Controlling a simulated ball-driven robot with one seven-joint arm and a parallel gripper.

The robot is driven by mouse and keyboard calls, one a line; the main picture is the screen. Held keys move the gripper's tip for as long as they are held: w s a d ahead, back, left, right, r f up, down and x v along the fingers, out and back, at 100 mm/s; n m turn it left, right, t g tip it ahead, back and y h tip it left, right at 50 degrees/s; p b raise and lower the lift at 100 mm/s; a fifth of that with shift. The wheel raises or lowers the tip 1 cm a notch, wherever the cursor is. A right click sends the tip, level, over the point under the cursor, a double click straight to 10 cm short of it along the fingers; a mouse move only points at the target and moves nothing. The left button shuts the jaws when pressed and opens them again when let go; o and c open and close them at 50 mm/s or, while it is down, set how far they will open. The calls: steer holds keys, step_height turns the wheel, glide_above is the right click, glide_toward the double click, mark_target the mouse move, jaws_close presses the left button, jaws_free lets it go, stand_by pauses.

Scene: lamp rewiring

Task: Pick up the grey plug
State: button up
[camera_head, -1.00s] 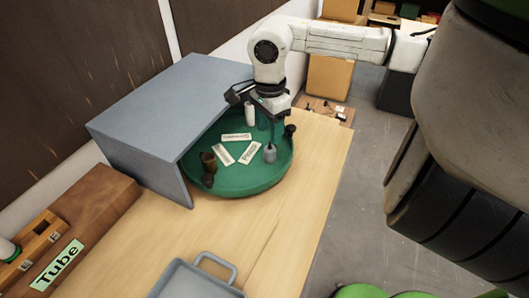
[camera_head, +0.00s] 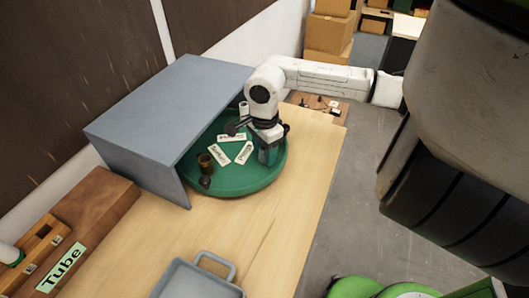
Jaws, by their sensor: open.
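A round green tray (camera_head: 240,191) stands on the wooden table, partly under a grey-blue cover.
White labelled cards (camera_head: 220,155) lie mid-tray. A brown cup (camera_head: 205,162) and a dark piece (camera_head: 205,182) stand at its left; a white cylinder (camera_head: 243,108) stands behind. The grey-blue cover (camera_head: 165,105) overhangs the tray. A grey bin (camera_head: 190,282) is in front.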

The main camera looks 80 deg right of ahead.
steer(key=shift+c, duration=0.5)
steer(key=c, duration=0.7)
steer(key=shift+r, duration=0.1)
